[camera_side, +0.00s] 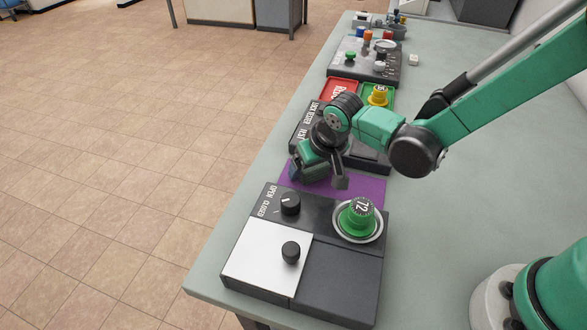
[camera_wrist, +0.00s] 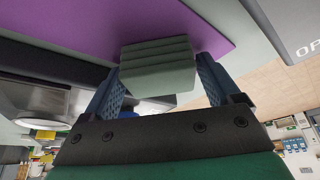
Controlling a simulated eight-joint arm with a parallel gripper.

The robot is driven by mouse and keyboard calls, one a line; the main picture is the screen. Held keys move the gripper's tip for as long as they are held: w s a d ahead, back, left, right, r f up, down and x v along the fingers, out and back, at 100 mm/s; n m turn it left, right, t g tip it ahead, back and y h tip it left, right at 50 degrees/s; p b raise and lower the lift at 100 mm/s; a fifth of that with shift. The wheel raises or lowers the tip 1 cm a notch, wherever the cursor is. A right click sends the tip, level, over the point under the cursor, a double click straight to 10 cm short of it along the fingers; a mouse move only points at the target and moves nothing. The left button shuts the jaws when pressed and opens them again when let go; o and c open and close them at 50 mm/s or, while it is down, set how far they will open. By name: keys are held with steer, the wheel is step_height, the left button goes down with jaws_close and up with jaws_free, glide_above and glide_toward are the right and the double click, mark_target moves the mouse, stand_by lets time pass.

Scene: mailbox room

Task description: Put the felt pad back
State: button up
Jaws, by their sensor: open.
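A grey-green block with ridged layers (camera_wrist: 157,66) lies against a purple mat (camera_wrist: 95,22) in the wrist view; it may be the felt pad. My gripper (camera_wrist: 160,85) is open, with one blue textured finger on each side of the block. I cannot tell whether either finger touches it. In the side view the purple mat (camera_side: 368,191) lies between two control panels, and my gripper (camera_side: 322,178) is low over its left part. The block is not clear there, and my wrist covers part of the mat.
The near panel holds a green knob marked 72 (camera_side: 359,217), black knobs (camera_side: 290,204) and a white plate (camera_side: 262,255). Red (camera_side: 339,91) and green (camera_side: 368,92) trays, a yellow knob (camera_side: 378,95) and another panel (camera_side: 350,63) stand behind.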

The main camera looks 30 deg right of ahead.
steer(key=v, duration=1.2)
steer(key=s+d+r+t, duration=0.2)
steer(key=s+d, duration=0.4)
steer(key=d, duration=0.5)
steer(key=shift+d+t, duration=0.25)
steer(key=shift+t, duration=0.05)
steer(key=shift+r, duration=0.1)
